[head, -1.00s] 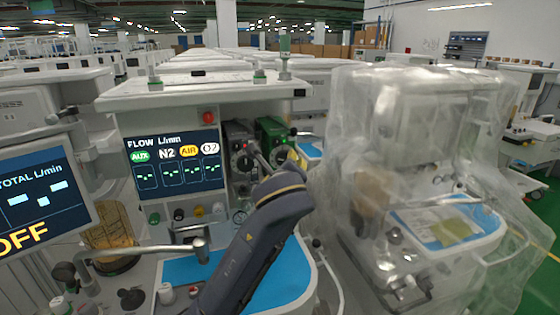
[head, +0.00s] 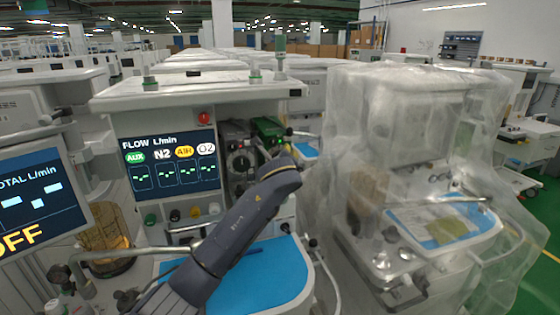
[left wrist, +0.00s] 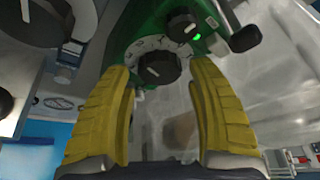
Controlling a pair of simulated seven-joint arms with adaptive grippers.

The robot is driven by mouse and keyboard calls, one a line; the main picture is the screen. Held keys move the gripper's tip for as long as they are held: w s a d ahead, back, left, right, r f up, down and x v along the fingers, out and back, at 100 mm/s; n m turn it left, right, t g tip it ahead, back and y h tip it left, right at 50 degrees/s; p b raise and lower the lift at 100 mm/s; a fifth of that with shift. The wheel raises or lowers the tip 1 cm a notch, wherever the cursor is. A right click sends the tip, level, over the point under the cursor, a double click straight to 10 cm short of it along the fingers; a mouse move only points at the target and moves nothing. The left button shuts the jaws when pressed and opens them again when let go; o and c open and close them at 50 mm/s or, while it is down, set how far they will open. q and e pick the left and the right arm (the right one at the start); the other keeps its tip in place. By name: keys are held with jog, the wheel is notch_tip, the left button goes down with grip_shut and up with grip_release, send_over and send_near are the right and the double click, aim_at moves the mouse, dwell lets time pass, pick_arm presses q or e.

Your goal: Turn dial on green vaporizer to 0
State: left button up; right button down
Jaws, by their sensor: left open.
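The green vaporizer (head: 270,127) stands at the right of the cart's flow screen in the head view, its lower part hidden behind my left wrist. In the left wrist view the green vaporizer body (left wrist: 147,20) fills the top middle. Its dial (left wrist: 155,64) has a black centre knob and a pale marked ring; I cannot read the numbers. My left gripper (left wrist: 162,75) is open, with a yellow finger on each side of and below the dial. I see no clear contact. In the head view its fingers are hidden behind the wrist. My right gripper is out of view.
A smaller black knob (left wrist: 182,27) with a green light sits above the dial. A grey vaporizer (head: 238,150) is just left of the green one. A blue work surface (head: 270,275) lies below. A plastic-covered cart (head: 405,130) stands to the right.

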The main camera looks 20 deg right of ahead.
pick_arm(q)
jog(key=shift+w+d+f, duration=0.15)
jog(key=shift+w, duration=0.45)
jog(key=c, duration=1)
